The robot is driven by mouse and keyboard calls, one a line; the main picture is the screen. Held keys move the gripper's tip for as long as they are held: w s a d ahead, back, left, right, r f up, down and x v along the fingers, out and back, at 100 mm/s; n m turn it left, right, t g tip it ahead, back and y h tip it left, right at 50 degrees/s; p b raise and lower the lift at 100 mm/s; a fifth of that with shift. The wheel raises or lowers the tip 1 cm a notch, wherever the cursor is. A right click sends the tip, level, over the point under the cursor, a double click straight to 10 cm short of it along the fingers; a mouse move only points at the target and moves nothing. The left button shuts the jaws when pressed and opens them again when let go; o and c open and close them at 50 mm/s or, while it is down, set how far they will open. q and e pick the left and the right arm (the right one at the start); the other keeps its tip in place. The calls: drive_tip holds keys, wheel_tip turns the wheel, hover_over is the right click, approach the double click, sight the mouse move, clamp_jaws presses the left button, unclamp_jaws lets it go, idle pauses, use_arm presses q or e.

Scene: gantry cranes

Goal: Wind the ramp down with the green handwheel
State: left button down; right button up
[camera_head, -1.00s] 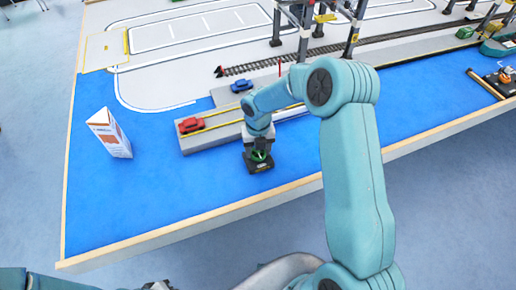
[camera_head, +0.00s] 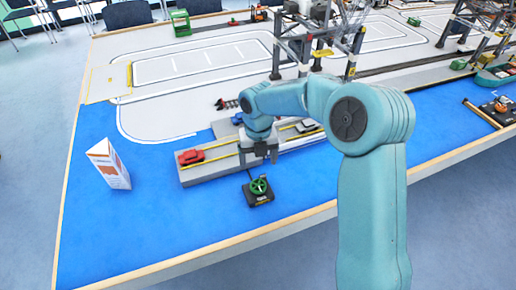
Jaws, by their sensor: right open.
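The green handwheel (camera_head: 259,187) sits on a small dark base (camera_head: 257,198) on the blue part of the table, in front of the grey ramp. The grey ramp (camera_head: 222,169) has yellow edge lines and carries a red car (camera_head: 191,157) at its left end. My right gripper (camera_head: 259,160) is open and empty, pointing down above and behind the handwheel, apart from it, over the ramp. My right arm hides part of the ramp and what lies behind it. My left gripper is out of view.
A white and orange carton (camera_head: 108,164) stands on the blue area at the left. Gantry cranes (camera_head: 302,45) and a track rise behind the ramp. The wooden table edge (camera_head: 215,238) runs along the front.

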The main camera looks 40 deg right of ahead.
wheel_tip(320, 180, up, 5)
drive_tip(key=shift+f, duration=0.1)
drive_tip(key=shift+d, duration=0.1)
idle(1.0)
